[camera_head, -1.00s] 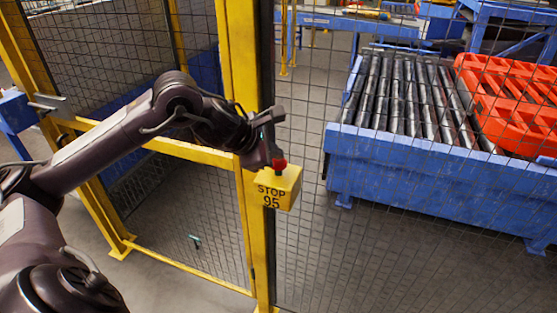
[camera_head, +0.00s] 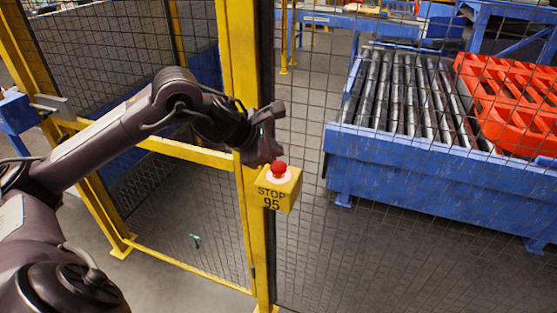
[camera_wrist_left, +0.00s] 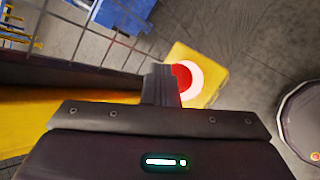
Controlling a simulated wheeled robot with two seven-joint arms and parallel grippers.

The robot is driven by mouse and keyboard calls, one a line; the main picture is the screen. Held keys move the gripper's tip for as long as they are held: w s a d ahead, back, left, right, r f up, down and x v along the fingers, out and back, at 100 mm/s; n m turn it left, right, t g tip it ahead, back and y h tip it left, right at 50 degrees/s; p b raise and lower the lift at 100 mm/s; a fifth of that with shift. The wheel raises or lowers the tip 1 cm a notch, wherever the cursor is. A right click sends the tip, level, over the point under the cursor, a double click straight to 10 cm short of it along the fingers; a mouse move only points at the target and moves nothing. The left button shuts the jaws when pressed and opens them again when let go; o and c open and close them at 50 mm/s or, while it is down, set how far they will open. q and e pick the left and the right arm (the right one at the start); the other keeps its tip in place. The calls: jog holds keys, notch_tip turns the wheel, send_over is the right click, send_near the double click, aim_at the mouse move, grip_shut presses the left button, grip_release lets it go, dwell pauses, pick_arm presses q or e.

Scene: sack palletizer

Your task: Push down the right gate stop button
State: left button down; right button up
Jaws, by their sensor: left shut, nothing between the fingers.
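The stop button (camera_head: 279,167) is a red mushroom head on a yellow box (camera_head: 278,188) marked STOP 95, fixed to the yellow gate post. My left gripper (camera_head: 270,158) is shut and empty. In the head view its tip is just above and left of the button, close to it; I cannot tell if they touch. In the left wrist view the closed fingers (camera_wrist_left: 160,85) partly cover the red button (camera_wrist_left: 184,80), which has a pale ring around it on the yellow box. My right gripper is not in view.
A yellow-framed mesh gate (camera_head: 190,155) stands to the left, and mesh fencing continues right of the post. Behind it is a blue roller conveyor (camera_head: 430,165) with orange-red pallets (camera_head: 510,95). Grey floor shows below.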

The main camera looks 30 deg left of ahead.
aim_at(275, 166)
pick_arm(q)
notch_tip(275, 166, up, 5)
jog(key=p, duration=0.4)
dwell(0.5)
